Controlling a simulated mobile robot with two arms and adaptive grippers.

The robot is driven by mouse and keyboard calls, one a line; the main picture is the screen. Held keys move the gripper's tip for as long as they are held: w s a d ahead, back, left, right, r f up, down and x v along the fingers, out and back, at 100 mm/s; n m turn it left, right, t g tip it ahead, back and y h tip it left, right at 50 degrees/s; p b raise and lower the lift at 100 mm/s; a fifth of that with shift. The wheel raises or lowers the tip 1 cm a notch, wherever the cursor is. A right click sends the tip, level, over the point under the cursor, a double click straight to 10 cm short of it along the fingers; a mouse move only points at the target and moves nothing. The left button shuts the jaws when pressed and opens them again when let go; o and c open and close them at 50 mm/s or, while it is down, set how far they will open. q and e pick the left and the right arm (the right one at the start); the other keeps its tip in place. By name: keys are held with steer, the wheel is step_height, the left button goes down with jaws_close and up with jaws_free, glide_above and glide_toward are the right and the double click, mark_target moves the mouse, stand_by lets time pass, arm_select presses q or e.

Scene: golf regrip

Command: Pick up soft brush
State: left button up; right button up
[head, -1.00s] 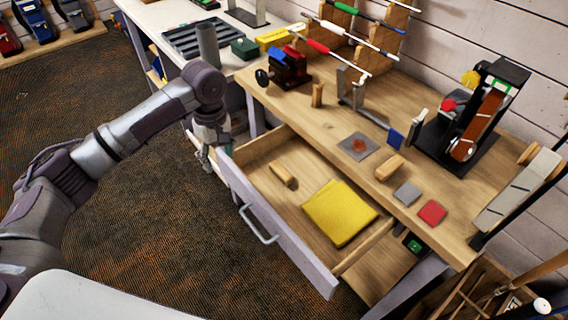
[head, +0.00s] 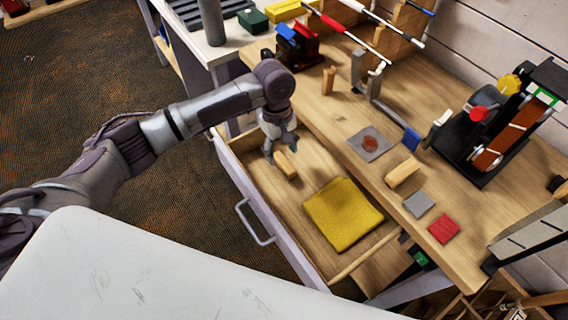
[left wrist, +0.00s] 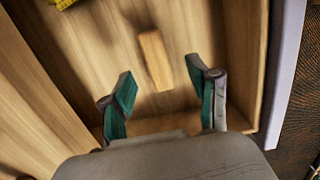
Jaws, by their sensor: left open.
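A small wooden block-shaped piece (head: 286,166), which may be the soft brush's wooden back, lies in the open drawer (head: 262,203). No bristles can be made out on it. It also shows in the left wrist view as a tan block (left wrist: 155,60). My left gripper (head: 281,152) is over the drawer's far left end, right by this block. In the left wrist view my left gripper (left wrist: 161,74) is open, its teal-padded fingers apart, with the block beyond and between the fingertips. Nothing is held. My right gripper is out of view.
A folded yellow cloth (head: 344,214) lies in the drawer. The workbench (head: 335,118) above carries another wooden block (head: 403,173), a grey pad (head: 419,204), a red pad (head: 444,229) and a belt sander (head: 500,135). The drawer walls surround the gripper closely.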

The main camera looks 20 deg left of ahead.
mark_target(284, 162)
arm_select(q)
steer(key=shift+f, duration=0.3)
steer(key=f, duration=0.4)
steer(key=shift+d+f, duration=0.15)
steer(key=shift+d, duration=0.1)
steer(key=shift+f, duration=0.3)
jaws_close()
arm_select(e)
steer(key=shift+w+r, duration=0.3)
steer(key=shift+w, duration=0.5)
